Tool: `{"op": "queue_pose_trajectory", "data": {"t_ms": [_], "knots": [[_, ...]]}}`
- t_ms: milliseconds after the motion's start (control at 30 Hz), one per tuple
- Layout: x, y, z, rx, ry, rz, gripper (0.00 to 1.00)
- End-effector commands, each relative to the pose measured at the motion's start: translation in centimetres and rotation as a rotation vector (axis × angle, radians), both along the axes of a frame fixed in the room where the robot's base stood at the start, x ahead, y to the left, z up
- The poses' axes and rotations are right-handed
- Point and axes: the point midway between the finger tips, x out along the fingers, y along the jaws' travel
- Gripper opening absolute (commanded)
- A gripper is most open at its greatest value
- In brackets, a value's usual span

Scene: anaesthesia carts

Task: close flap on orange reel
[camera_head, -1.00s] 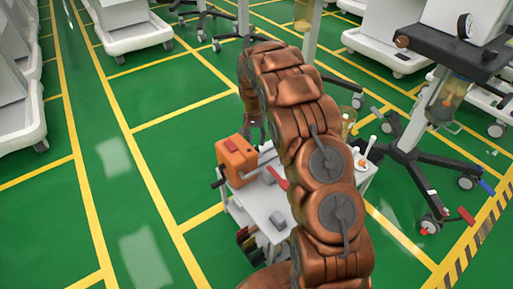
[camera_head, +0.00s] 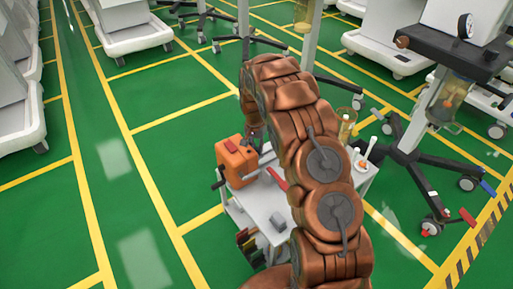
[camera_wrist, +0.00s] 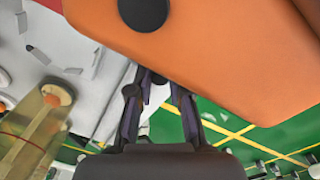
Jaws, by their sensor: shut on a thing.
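My gripper (camera_wrist: 160,80) is at the reel's lower edge in that view. Its fingertips pass behind the orange edge and are shut on part of the reel. The gripped part is hidden, and I cannot make out the flap. In the head view my copper arm covers most of the gripper.
The white cart top (camera_head: 262,205) also carries a red-handled thing (camera_head: 277,179) and a grey block (camera_head: 278,221). An amber cylinder (camera_head: 346,126) stands behind my arm. A wheeled stand (camera_head: 410,150) is at the right. Green floor lies open on the left.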

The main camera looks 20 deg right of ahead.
Motion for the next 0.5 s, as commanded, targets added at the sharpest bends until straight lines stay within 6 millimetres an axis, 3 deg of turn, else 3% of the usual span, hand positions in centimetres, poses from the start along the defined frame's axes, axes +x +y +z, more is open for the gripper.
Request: {"op": "queue_pose_trajectory", "data": {"t_ms": [500], "knots": [[0.09,-0.06,-0.01,0.028,0.005,0.001,0.00]]}}
